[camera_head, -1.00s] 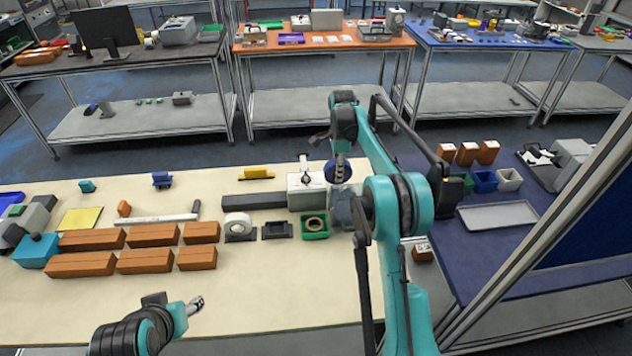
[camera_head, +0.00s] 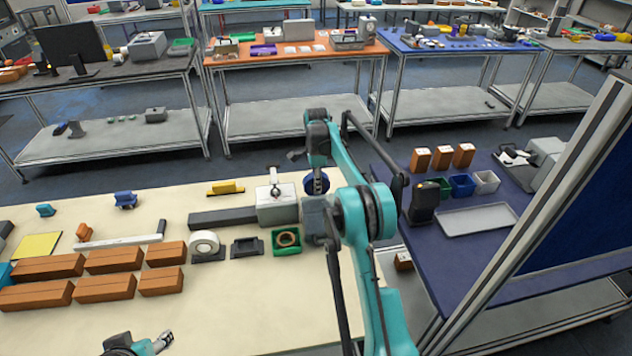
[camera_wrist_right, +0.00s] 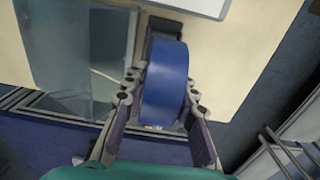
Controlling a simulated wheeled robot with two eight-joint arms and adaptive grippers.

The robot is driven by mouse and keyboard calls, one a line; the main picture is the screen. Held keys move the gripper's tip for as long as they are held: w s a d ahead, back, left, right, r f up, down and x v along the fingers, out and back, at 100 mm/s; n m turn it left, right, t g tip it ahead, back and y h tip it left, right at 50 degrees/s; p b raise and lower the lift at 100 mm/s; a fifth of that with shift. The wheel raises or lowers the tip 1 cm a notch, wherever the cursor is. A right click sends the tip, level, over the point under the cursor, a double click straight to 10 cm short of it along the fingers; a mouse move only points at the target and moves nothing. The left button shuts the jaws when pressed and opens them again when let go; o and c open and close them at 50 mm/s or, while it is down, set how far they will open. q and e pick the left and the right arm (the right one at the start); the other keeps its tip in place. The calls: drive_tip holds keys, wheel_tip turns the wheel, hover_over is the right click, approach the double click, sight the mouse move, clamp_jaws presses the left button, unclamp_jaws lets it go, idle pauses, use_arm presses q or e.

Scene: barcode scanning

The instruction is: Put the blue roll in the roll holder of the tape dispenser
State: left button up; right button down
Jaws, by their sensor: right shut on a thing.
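My right gripper (camera_head: 317,183) is shut on the blue roll (camera_head: 316,187), held upright at the right end of a grey machine. In the right wrist view the roll (camera_wrist_right: 166,85) sits between the two fingers of the right gripper (camera_wrist_right: 162,88). The machine, a light box (camera_head: 277,210) with a long dark bar to its left, may be the tape dispenser; I cannot make out its roll holder. Whether the roll touches it is unclear. My left gripper (camera_head: 162,342) is at the bottom edge, far from the roll, its fingers too small to read.
A white roll on a dark stand (camera_head: 205,245), a dark tray (camera_head: 247,247) and a green box (camera_head: 288,242) stand in front of the machine. Several brown boxes (camera_head: 110,260) lie left. A blue table (camera_head: 470,260) stands right.

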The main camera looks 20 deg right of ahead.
drive_tip(key=shift+f+b, duration=1.65)
drive_tip(key=shift+f, duration=1.6)
drive_tip(key=c, duration=1.1)
unclamp_jaws()
drive_tip(key=shift+c, duration=0.2)
wheel_tip(320, 180, up, 12)
drive_tip(key=shift+r, duration=0.1)
